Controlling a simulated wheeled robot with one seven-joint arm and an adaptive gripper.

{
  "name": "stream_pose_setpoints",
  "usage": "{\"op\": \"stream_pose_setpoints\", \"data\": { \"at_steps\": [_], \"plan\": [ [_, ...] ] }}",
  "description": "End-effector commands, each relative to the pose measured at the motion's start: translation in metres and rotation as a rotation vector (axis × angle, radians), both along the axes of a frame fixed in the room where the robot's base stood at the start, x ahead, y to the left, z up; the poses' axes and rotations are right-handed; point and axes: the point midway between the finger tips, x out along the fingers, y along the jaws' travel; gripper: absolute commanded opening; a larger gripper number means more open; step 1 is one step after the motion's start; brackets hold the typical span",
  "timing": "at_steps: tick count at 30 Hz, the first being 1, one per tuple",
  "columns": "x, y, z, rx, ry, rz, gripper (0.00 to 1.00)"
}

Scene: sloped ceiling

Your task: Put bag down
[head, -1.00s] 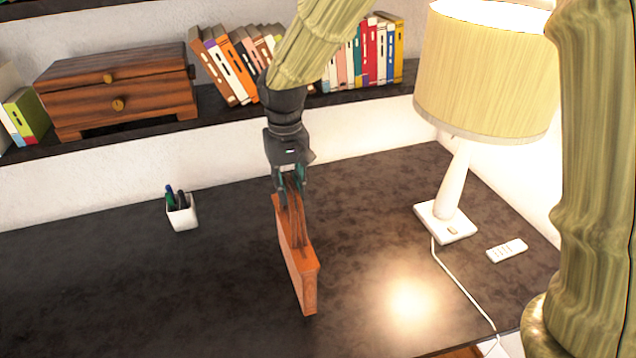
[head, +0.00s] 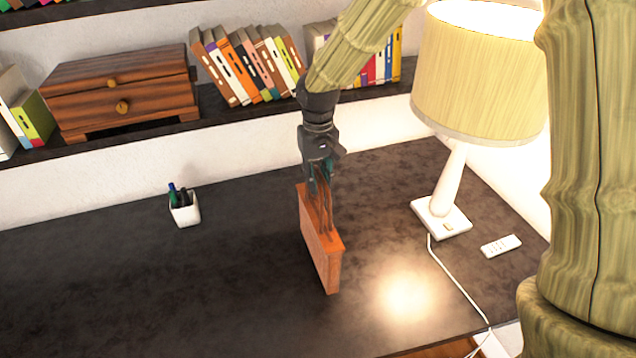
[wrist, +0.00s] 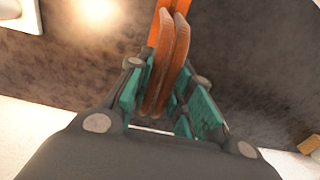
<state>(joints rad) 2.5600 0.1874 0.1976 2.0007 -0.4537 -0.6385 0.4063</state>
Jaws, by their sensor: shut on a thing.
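An orange-brown bag (head: 321,250) hangs upright from its handles over the dark desk (head: 110,275) in the head view. My gripper (head: 320,187) is above the bag with its fingers around the handles. In the wrist view the two brown handles (wrist: 165,62) run between the teal finger pads of my gripper (wrist: 165,108), and a strip of the orange bag (wrist: 163,8) shows beyond them. I cannot tell whether the bag's bottom touches the desk.
A lamp (head: 447,195) with a cord stands right of the bag, near a white remote (head: 501,246). A pen cup (head: 185,210) stands at the left. A shelf behind holds books (head: 245,65) and a wooden box (head: 118,88). The desk's left side is clear.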

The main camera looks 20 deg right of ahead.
Motion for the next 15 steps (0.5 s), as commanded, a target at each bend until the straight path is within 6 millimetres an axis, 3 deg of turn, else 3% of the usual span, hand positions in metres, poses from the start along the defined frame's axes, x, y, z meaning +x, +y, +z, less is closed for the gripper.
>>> {"op": "stream_pose_setpoints", "data": {
  "at_steps": [15],
  "plan": [
    [0.000,0.000,-0.025,-0.001,-0.003,0.001,0.00]
  ]
}}
